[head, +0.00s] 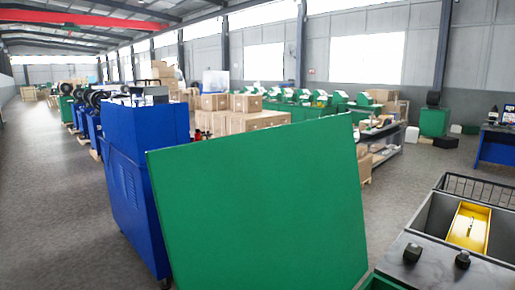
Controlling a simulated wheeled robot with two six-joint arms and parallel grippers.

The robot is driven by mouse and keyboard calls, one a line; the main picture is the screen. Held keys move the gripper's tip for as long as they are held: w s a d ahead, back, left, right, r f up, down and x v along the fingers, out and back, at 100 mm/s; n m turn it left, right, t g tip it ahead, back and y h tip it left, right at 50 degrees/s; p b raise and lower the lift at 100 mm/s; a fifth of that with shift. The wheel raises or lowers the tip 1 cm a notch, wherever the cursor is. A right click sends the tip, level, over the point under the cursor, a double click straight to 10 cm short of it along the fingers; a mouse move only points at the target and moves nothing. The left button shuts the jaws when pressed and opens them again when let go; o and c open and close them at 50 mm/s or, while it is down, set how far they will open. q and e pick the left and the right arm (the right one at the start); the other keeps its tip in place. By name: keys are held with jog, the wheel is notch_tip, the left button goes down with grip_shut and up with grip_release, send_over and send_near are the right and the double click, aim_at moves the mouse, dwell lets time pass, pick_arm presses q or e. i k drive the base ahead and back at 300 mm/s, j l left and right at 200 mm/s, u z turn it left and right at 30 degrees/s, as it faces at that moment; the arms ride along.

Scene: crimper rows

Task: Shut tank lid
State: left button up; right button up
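A large flat green panel (255,205), which looks like the tank lid, stands raised and slightly tilted in the near middle of the head view. Its lower edge runs out of the bottom of the picture, so its hinge is not seen. A small strip of green surface (384,283) shows at its lower right; the rest of the tank is hidden or out of view. Neither of my grippers shows in the head view.
A blue machine cabinet (148,175) stands close behind the lid on the left. At lower right, a grey bench (425,272) carries two dark knobs and adjoins a bin with a yellow part (468,225). Stacked cartons (250,122) stand behind. Floor at left is clear.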

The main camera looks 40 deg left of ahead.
aim_at(279, 207)
jog(key=j+z, duration=0.1)
jog(key=j, duration=0.45)
jog(key=j+z, duration=0.15)
jog(key=j, duration=0.4)
jog(key=j+z, duration=0.1)
jog(key=j, duration=0.45)
jog(key=k+j+z, duration=0.15)
jog(key=j, duration=0.4)
jog(key=j+z, duration=0.1)
jog(key=j, duration=0.45)
jog(key=k+j+z, duration=0.1)
jog(key=j, duration=0.4)
jog(key=k+j, duration=0.05)
